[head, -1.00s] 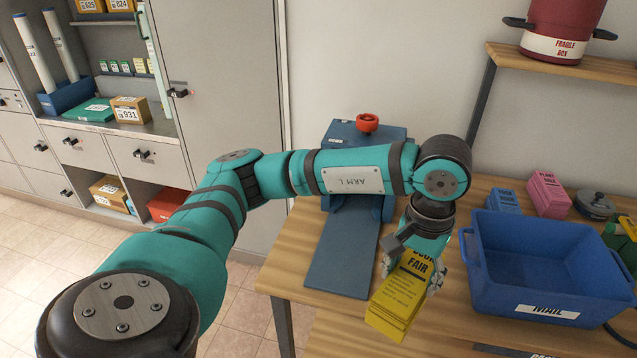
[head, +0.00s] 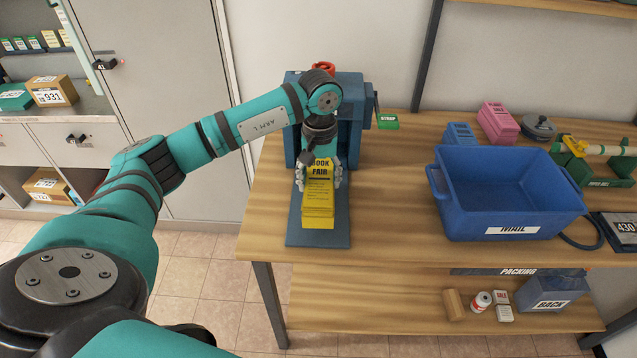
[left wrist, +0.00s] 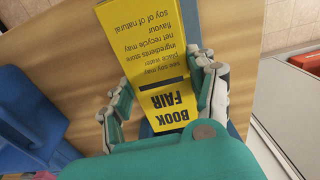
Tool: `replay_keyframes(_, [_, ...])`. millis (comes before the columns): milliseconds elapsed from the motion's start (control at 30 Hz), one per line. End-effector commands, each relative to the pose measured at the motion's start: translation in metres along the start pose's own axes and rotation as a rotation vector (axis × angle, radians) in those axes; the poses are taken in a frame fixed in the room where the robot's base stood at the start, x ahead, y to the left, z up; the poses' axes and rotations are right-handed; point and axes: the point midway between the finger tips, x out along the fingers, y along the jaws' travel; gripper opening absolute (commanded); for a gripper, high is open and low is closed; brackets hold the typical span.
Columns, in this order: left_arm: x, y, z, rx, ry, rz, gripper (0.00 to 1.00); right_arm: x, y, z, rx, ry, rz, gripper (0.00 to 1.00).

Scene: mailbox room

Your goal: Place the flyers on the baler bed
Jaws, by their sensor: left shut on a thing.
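The yellow flyers (head: 318,200), a stack marked "BOOK FAIR", are in my left gripper (head: 318,178), which is shut on them. The stack also fills the middle of the left wrist view (left wrist: 158,60), between the two fingers (left wrist: 160,95). In the head view the stack is over the blue baler bed (head: 336,236), the flat plate in front of the blue baler (head: 352,105). I cannot tell whether the stack touches the bed. My left arm hides part of the baler. My right gripper is not in view.
A blue mail bin (head: 507,215) stands right of the baler, with bare table between. Blue (head: 460,134) and pink stacks (head: 498,122) are behind it. A green strap tag (head: 387,121) hangs beside the baler. A lower shelf holds small boxes and a can (head: 482,301).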

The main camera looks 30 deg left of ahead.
Motion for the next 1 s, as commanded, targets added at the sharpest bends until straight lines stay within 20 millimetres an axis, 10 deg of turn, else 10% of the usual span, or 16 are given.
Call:
replay_keyframes(733, [0.04, -0.002, -0.002, 0.001, 0.001, 0.001, 0.0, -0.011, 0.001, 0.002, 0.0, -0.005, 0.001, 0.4])
replay_keyframes(767, [0.039, -0.002, -0.002, 0.001, 0.0, 0.0, 0.61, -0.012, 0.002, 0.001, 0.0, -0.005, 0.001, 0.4])
replay_keyframes(1000, [0.039, -0.002, -0.002, 0.001, 0.0, 0.0, 0.81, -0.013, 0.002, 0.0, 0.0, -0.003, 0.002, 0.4])
